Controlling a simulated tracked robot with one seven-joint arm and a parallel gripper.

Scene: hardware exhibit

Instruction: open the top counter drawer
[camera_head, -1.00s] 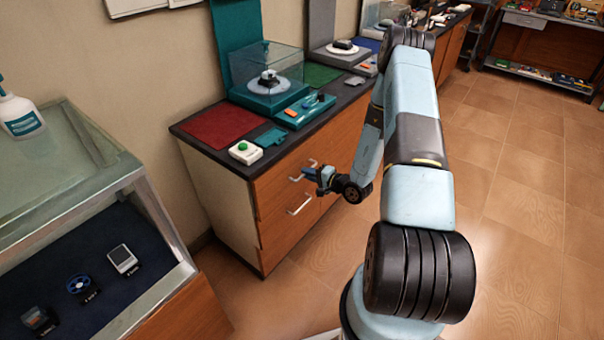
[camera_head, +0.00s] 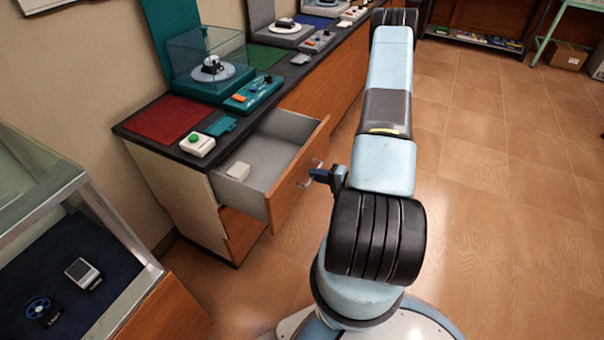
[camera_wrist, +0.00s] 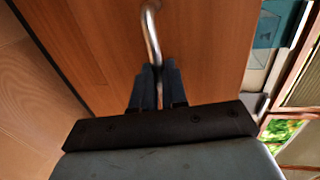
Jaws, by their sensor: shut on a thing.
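The top counter drawer (camera_head: 262,160) is pulled well out from the counter, and its grey inside shows. A small white block lies in it. Its wooden front carries a metal bar handle (camera_head: 311,174). My gripper (camera_head: 318,173) is at this handle, partly hidden by my arm. In the wrist view the two dark fingers of my gripper (camera_wrist: 159,80) are closed around the handle (camera_wrist: 152,35), in front of the wooden drawer front (camera_wrist: 205,50).
The dark countertop (camera_head: 160,148) holds a red mat (camera_head: 168,118), a white box with a green button (camera_head: 197,144) and a clear-covered display (camera_head: 207,70). A glass display case (camera_head: 60,245) stands at left. Open tiled floor (camera_head: 500,190) lies at right.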

